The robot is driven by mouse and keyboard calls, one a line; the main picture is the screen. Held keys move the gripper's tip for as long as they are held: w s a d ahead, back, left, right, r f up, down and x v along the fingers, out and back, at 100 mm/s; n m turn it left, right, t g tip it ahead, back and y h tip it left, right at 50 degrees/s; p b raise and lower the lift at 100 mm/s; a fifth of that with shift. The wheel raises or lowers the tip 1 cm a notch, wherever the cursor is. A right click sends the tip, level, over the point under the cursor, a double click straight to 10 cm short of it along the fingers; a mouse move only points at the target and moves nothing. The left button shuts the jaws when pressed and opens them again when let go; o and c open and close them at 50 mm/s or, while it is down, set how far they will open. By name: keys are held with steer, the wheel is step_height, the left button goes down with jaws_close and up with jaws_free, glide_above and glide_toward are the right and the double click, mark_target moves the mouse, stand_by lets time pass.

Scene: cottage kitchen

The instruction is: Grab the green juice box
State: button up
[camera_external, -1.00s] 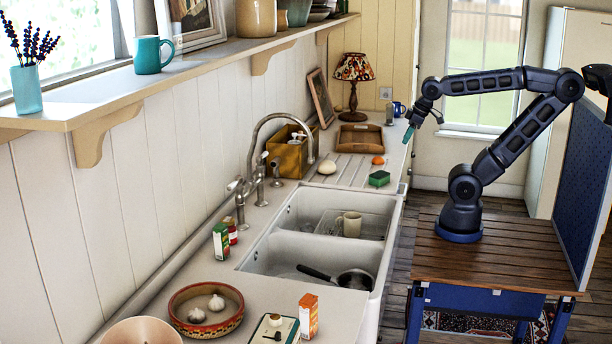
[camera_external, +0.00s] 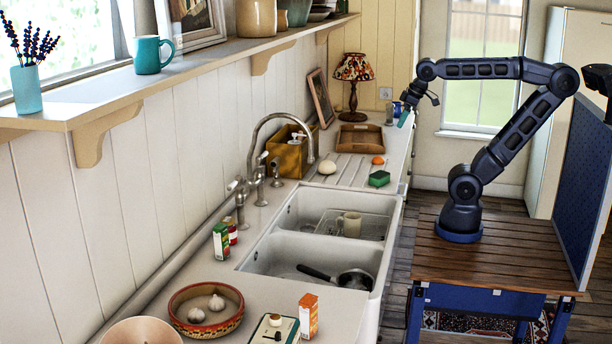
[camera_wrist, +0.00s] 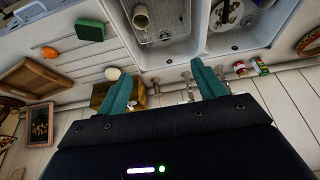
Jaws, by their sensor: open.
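The green juice box (camera_external: 221,241) is a small upright carton with green and white sides. It stands on the counter at the near left of the sink, beside a small red container (camera_external: 232,231). In the wrist view the green juice box (camera_wrist: 260,67) is small, near the right edge, beyond the fingers. My gripper (camera_external: 405,117) is above the far end of the counter, well away from the box. In the wrist view its two teal fingers (camera_wrist: 160,84) are spread apart with nothing held between them.
The double sink (camera_external: 322,240) holds a mug (camera_external: 350,224) and a pan (camera_external: 354,279). A tall tap (camera_external: 262,150) rises behind it. An orange carton (camera_external: 308,316) and a bowl with garlic (camera_external: 206,310) stand at the near end. A long shelf (camera_external: 190,80) overhangs the wall side.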

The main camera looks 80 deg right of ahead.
steer(key=w+a+r, duration=0.3)
steer(key=w+r, duration=0.1)
steer(key=w, duration=0.5)
steer(key=w+a+r, duration=0.4)
steer(key=w+r, duration=0.1)
steer(key=w, duration=0.4)
steer(key=m, duration=0.2)
glide_above(221, 226)
steer(key=s, duration=0.3)
step_height(221, 226, down, 28)
steer(key=shift+h, duration=0.3)
steer(key=x, duration=0.5)
steer(key=shift+w+a+f, duration=0.1)
steer(key=shift+w+a, duration=0.1)
steer(key=shift+a, duration=0.05)
steer(key=shift+s+x, duration=0.2)
steer(key=shift+x, duration=2.35)
steer(key=shift+f, duration=0.1)
steer(key=c, duration=1.2)
